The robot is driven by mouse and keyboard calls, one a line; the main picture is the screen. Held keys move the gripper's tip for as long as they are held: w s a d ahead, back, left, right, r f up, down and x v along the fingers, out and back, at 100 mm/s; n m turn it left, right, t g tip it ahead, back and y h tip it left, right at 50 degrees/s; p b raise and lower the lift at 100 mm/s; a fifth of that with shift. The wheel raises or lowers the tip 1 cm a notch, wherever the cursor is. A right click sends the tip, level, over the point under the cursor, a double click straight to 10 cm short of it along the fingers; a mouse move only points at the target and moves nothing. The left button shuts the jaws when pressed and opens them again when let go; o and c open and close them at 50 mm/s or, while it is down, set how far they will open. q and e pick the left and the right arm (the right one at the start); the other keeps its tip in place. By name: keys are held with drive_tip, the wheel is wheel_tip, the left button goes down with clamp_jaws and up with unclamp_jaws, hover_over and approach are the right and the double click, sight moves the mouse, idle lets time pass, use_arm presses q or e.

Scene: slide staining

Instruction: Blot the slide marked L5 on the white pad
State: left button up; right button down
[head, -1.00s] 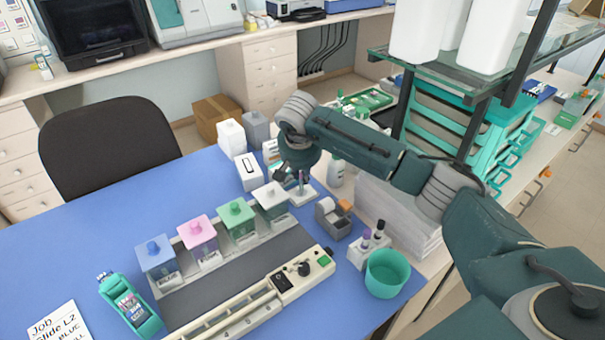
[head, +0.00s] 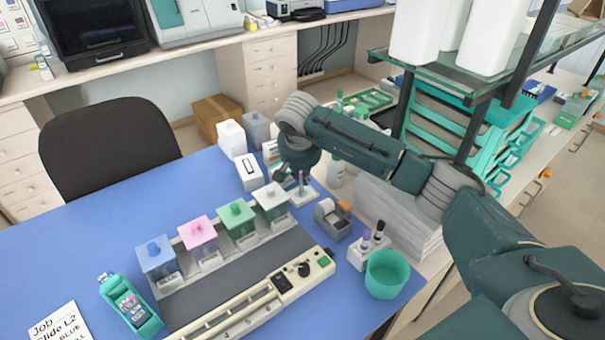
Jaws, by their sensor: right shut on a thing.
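My right gripper (head: 283,174) is at the back right of the blue table, pointing down, just behind the white-lidded jar. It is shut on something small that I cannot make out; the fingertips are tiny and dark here. I cannot read a slide marked L5 anywhere. A small white base (head: 302,196) with an upright rod stands just right of the gripper; I cannot tell whether it is the white pad. A teal slide holder (head: 146,325) with slides lies at the front left. My left gripper is not in view.
Jars with blue (head: 154,252), pink (head: 197,231), green (head: 237,217) and white (head: 271,198) lids stand in a row behind a grey-topped tray (head: 231,270). A teal cup (head: 386,274) stands at the right edge. A card (head: 60,325) reads "Job Slide L2 BLUE".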

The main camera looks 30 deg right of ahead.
drive_tip(key=shift+w+r+p, duration=0.1)
drive_tip(key=shift+r+p, duration=1.4)
drive_tip(key=shift+r, duration=1.4)
